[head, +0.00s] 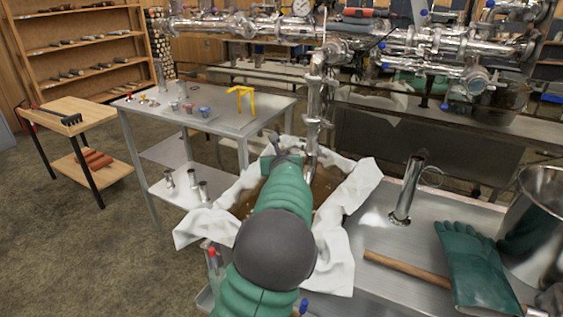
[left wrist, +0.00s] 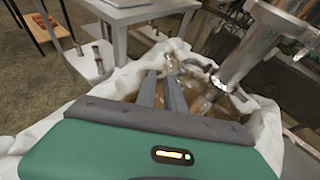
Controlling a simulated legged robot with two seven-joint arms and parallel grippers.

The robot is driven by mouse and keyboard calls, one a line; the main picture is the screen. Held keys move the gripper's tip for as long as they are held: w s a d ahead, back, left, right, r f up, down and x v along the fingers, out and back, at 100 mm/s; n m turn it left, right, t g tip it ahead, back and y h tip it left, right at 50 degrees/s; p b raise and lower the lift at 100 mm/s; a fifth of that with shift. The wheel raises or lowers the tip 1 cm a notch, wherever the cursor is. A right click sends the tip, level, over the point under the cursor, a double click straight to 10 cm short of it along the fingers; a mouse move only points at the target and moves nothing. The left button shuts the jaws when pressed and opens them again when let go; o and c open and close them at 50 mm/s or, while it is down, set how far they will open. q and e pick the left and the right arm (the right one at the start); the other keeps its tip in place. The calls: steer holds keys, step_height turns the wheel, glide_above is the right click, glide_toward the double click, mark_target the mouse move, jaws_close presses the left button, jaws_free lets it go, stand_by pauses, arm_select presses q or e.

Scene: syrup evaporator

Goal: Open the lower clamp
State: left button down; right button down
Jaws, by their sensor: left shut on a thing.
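A vertical steel pipe (head: 315,100) comes down from the overhead pipework and ends above a cloth-lined basin. Its lower end also shows large in the left wrist view (left wrist: 262,45). My left gripper (head: 283,153) is at the left of the pipe's lower end. In the left wrist view its two grey fingers (left wrist: 161,76) are close together, shut on a small metal part at their tips. This part appears to belong to the lower clamp (left wrist: 193,68), beside the pipe's end. The fingers and arm hide some of the clamp, and its exact state is unclear. My right gripper does not show.
White cloth (head: 350,205) drapes around the basin below the pipe. At right, a metal bench holds an upright tube (head: 408,190), green gloves (head: 472,268), a wooden handle (head: 415,272) and a steel pot (head: 540,215). A metal table (head: 215,118) stands behind at left.

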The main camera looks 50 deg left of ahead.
arm_select(q)
steer(key=shift+s+a+r, duration=0.25)
steer(key=shift+a+r, duration=0.25)
steer(key=shift+a, duration=0.15)
steer(key=c, duration=1.6)
jaws_free()
steer(key=shift+o, duration=0.2)
steer(key=shift+a+f, duration=0.15)
steer(key=shift+f, duration=0.05)
steer(key=shift+f, duration=0.2)
steer(key=p+v, duration=0.3)
steer(key=v, duration=1.4)
steer(key=shift+w+d, duration=0.2)
steer(key=shift+d, duration=0.1)
